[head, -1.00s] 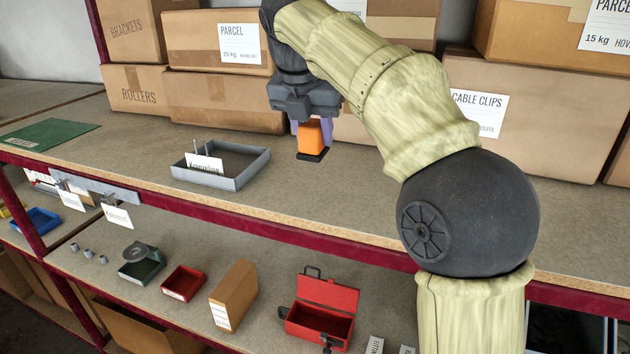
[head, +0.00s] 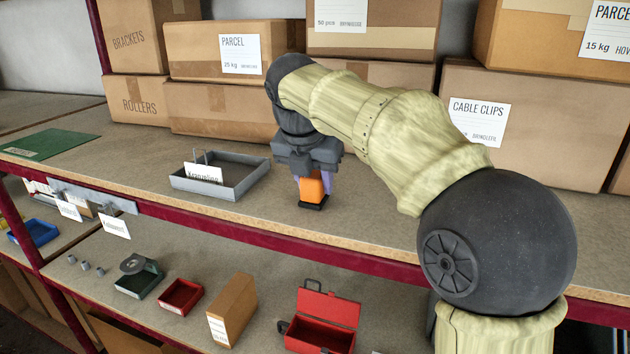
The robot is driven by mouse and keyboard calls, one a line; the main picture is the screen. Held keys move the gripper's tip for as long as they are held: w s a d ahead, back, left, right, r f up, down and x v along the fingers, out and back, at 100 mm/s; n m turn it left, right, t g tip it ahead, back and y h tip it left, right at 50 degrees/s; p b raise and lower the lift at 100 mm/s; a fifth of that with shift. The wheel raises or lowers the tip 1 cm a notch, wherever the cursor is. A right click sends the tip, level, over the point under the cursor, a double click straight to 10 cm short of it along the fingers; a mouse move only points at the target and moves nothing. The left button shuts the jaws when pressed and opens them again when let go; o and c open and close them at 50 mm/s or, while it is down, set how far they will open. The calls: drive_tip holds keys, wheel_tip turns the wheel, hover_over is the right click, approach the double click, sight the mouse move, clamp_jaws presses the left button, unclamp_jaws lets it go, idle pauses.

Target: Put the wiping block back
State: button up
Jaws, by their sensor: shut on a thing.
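The wiping block is orange with a black base (head: 312,188). It is upright, just right of the grey tray, at or very close to the upper shelf surface; I cannot tell whether its base touches. My gripper (head: 313,178) points down and is shut on the block, with purple fingers on its sides. The grey tray (head: 240,189) holds a white label card and thin upright pins, and its visible floor is otherwise bare.
Cardboard boxes (head: 223,108) line the back of the upper shelf (head: 365,220). A green mat (head: 48,144) lies at the left. The lower shelf holds a red toolbox (head: 325,318), a red bin (head: 181,296) and a brown carton (head: 232,310). Shelf right of the block is clear.

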drive_tip(key=o, duration=0.9)
drive_tip(key=shift+s+a+r, duration=0.1)
drive_tip(key=shift+r, duration=0.4)
drive_tip(key=p+v, duration=0.2)
drive_tip(key=v, duration=0.9)
